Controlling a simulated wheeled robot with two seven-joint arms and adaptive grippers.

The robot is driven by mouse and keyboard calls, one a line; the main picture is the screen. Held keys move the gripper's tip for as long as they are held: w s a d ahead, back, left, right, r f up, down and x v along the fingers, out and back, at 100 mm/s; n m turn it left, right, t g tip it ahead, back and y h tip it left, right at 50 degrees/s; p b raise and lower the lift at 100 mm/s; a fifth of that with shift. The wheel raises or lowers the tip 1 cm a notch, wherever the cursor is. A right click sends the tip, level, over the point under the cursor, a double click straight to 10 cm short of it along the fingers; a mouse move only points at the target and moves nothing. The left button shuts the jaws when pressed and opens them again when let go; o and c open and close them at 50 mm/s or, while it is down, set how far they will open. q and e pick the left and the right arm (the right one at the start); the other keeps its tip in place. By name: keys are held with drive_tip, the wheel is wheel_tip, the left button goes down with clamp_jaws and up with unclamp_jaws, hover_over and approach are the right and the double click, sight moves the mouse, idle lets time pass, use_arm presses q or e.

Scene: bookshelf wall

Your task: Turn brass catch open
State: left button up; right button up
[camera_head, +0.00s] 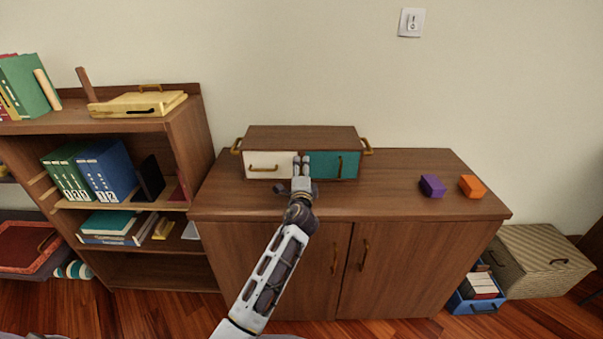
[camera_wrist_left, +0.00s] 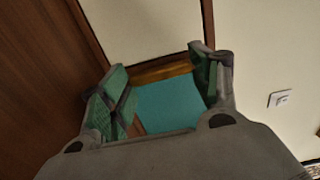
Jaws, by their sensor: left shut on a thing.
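A small wooden box (camera_head: 302,134) stands on the cabinet top, with a cream drawer front (camera_head: 258,171) on the left and a teal door (camera_head: 336,165) on the right. My left gripper (camera_head: 301,160) is at the box front, over the line between cream and teal, and hides what is there. In the left wrist view, my left gripper's green-padded fingers (camera_wrist_left: 165,88) stand either side of a brass strip, the brass catch (camera_wrist_left: 163,72), and it is shut on it. The teal surface (camera_wrist_left: 165,103) shows beside the catch. My right gripper is not in view.
A purple block (camera_head: 432,186) and an orange block (camera_head: 472,187) lie on the right of the cabinet top (camera_head: 400,180). A bookshelf (camera_head: 190,140) stands at the left. A woven chest (camera_head: 540,262) and a blue crate (camera_head: 478,304) stand on the floor at right.

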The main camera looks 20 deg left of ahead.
use_arm(q)
drive_tip(key=o, duration=1)
drive_tip(key=shift+r, duration=4.95)
drive_tip(key=shift+s, duration=0.1)
